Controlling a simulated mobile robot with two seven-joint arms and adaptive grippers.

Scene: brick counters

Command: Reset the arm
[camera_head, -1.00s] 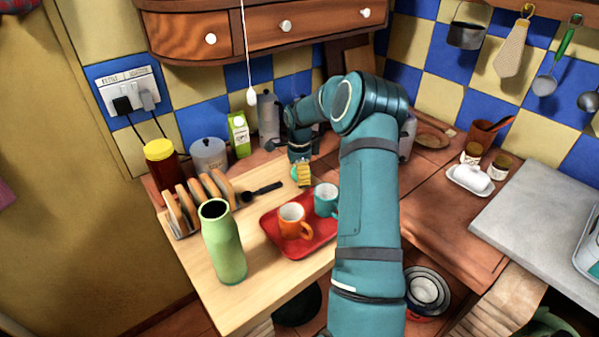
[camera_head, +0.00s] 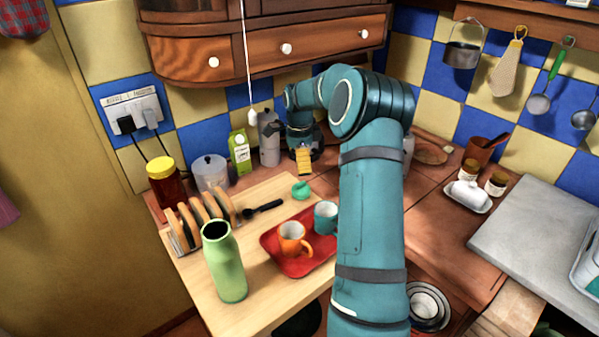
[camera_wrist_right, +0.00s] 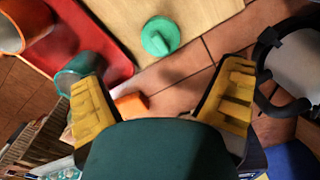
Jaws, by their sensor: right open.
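My right arm (camera_head: 372,210) rises from the bottom of the head view and bends over the counter. My right gripper (camera_head: 304,160), with yellow finger pads, hangs behind a small teal lid (camera_head: 300,190) on the light wooden board (camera_head: 200,290). In the right wrist view the gripper (camera_wrist_right: 160,100) has its fingers spread wide with nothing held between them. The lid also shows there (camera_wrist_right: 160,36), apart from the fingers. My left gripper is not in view.
A red tray (camera_head: 300,267) holds an orange mug (camera_head: 293,238) and a teal mug (camera_head: 326,216). A green bottle (camera_head: 225,262), a toast rack (camera_head: 203,214) and a black spoon (camera_head: 262,207) are near. A moka pot (camera_head: 268,138) and a milk carton (camera_head: 239,150) stand behind.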

